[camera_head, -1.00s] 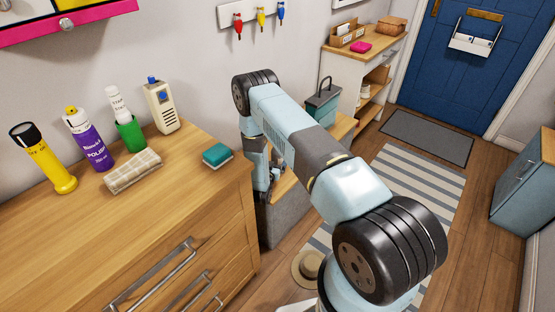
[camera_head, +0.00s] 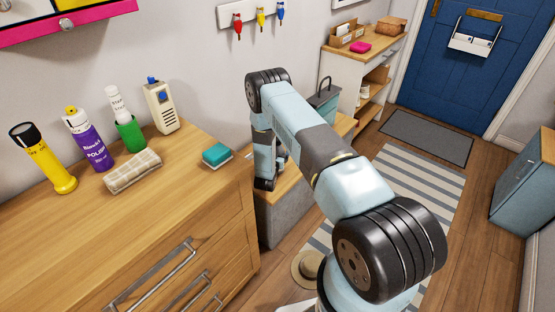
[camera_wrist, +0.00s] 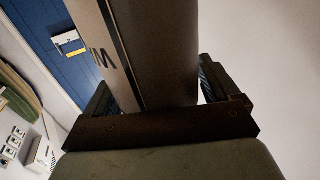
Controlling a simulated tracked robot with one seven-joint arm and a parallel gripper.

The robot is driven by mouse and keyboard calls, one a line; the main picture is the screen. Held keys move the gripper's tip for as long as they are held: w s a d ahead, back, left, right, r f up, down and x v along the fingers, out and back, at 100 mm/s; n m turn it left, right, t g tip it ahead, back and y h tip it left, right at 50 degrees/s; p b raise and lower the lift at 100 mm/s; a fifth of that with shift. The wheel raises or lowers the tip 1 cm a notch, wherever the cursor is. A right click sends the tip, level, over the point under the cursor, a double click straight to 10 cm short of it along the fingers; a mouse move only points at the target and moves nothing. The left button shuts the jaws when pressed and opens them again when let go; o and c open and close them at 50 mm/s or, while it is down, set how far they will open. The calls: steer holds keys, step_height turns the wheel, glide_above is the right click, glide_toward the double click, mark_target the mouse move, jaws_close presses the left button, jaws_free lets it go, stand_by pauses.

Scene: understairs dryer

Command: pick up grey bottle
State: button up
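A grey-brown cylinder with dark lettering and a dark vertical stripe, which looks like the grey bottle (camera_wrist: 160,50), fills the middle of the wrist view. My gripper (camera_wrist: 155,88) has one finger on each side of it, both very close to its sides. A thin light gap shows low beside the right finger. Whether the fingers press on the bottle cannot be told. The bottle's top and base are out of view. In the head view my gripper (camera_head: 265,183) is low beside the wooden bench, past the dresser's right end, and the bottle cannot be made out.
A blue-grey caddy (camera_head: 323,100) stands behind my arm. A hat (camera_head: 306,268) lies on the floor.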

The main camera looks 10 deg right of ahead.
steer(key=c, duration=1.2)
steer(key=shift+o, duration=0.2)
steer(key=shift+r, duration=0.1)
